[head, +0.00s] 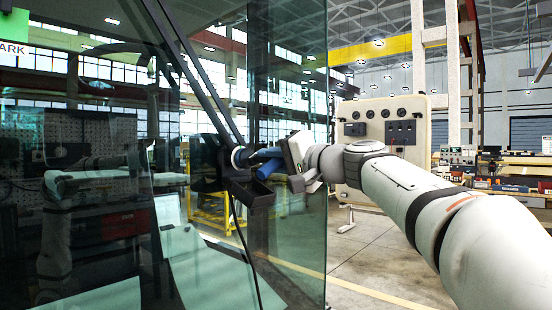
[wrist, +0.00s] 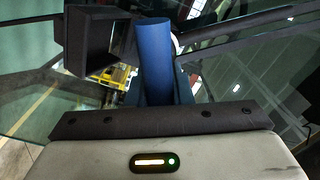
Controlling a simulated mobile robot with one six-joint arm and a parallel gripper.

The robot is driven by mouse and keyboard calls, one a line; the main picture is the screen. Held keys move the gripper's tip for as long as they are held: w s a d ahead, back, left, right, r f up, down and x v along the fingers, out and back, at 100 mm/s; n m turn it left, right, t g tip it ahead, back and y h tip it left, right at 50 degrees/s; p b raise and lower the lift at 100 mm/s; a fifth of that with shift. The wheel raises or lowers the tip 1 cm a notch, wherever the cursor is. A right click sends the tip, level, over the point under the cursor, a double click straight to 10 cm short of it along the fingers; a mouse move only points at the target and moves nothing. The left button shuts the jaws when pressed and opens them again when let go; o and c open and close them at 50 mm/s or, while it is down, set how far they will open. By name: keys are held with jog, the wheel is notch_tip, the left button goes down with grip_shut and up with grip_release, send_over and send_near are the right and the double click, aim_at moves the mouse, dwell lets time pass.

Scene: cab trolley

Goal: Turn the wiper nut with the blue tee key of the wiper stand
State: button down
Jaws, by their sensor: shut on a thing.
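The blue tee key (head: 267,168) is at my gripper (head: 258,175), in front of the glass near the foot of the black wiper arm (head: 196,75). My gripper is shut on the key. The key's far end is close to a pale round ring (head: 238,157) at the wiper pivot. The wiper nut itself is hidden, and I cannot tell whether the key sits on it.
A large tinted windscreen (head: 290,235) fills the left and middle, with reflections of my arm in it. A thin black cable (head: 245,245) hangs below the pivot. A pale panel (head: 385,125) with dials stands behind my arm. Open floor (head: 375,265) lies to the right.

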jog(key=shift+r, duration=0.15)
jog(key=m+p, duration=0.2)
jog(key=shift+r+m, duration=0.2)
jog(key=shift+m, duration=0.1)
jog(key=shift+m+p, duration=0.55)
jog(key=shift+m, duration=0.45)
jog(key=shift+f+m, duration=0.25)
jog(key=shift+m, duration=0.05)
